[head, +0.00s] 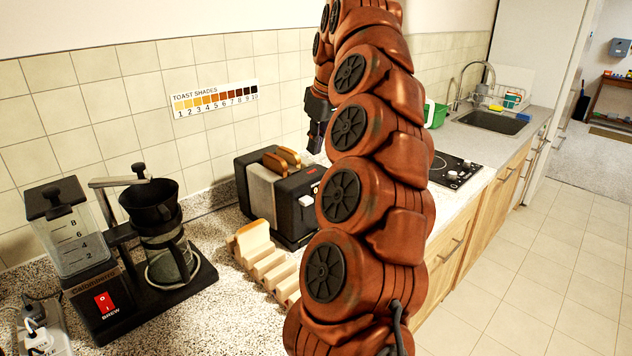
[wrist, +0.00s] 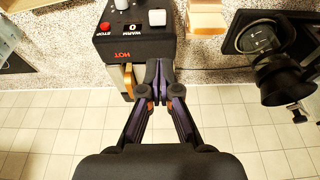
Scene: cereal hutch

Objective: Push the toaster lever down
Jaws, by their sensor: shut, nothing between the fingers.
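The black and silver toaster (head: 264,190) stands on the counter against the tiled wall, with browned bread slices (head: 283,158) showing in its top slots. A white lever (head: 306,201) sticks out of its end face. In the wrist view the lever (wrist: 157,18) shows on the toaster's (wrist: 135,46) control face, beside a white dial (wrist: 122,4) and a red STOP button (wrist: 104,27). My gripper (wrist: 160,66) is shut and empty, over the toaster's top edge by the HOT label, apart from the lever. In the head view its tips (head: 315,148) hang above the toaster.
A rack of bread (head: 267,262) stands in front of the toaster. A coffee maker (head: 150,270) and a power strip (head: 40,328) are at the left. A cooktop (head: 455,171) and sink (head: 490,121) lie to the right. My arm hides part of the counter.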

